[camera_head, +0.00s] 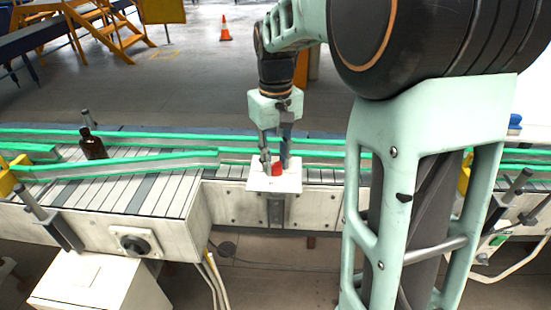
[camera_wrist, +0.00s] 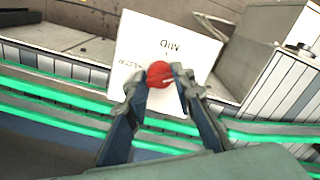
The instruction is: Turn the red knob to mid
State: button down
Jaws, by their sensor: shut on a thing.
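The red knob (camera_wrist: 160,74) sits on a white panel (camera_wrist: 135,52) in the wrist view. The panel carries the printed words "MID" and "SLOW". A small light mark on the knob points toward the right, between my fingers' side and the panel edge. My gripper (camera_wrist: 155,85) is shut on the knob, one finger on each side. In the head view my gripper (camera_head: 276,164) reaches down to the red knob (camera_head: 278,169) on the white panel (camera_head: 262,184). The fingers partly hide the knob there.
A conveyor (camera_head: 120,185) with green rails runs behind and beside the panel. An amber bottle (camera_head: 92,146) stands on it at the left. A black dial (camera_head: 134,243) is on the conveyor's front side. An orange cone (camera_head: 225,30) stands far back on the floor.

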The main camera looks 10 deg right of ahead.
aim_at(275, 163)
jog(key=n, duration=0.5)
jog(key=shift+r+n+p, duration=0.1)
jog(key=shift+n+p, duration=0.2)
jog(key=shift+p, duration=0.05)
jog(key=n, duration=0.5)
jog(key=shift+w+p, duration=0.1)
jog(key=shift+p, duration=0.25)
jog(key=shift+n, duration=0.4)
jog(key=c, duration=1.6)
grip_release()
notch_tip(275, 163, up, 12)
jog(key=shift+f, duration=0.1)
